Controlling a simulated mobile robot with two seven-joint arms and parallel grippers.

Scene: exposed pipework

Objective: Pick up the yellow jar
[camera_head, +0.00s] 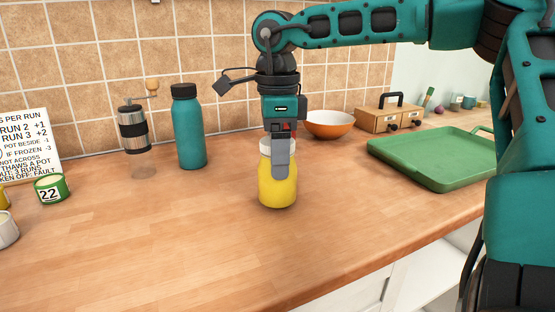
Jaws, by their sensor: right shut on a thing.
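The yellow jar (278,192) stands upright on the wooden counter in the middle of the head camera view. It has a pale rim or lid, partly hidden behind my gripper finger. My right gripper (280,165) comes down from above and is shut on the jar. One grey finger lies over the jar's near side; the other finger is hidden. I cannot tell whether the jar's base is touching the counter. My left gripper is not in view.
A teal bottle (188,130) and a coffee grinder (136,140) stand to the left. A green tray (425,166), an orange bowl (328,125) and a wooden box (388,119) are to the right. A numbered can (51,188) and sign (25,145) are far left. The front counter (190,255) is clear.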

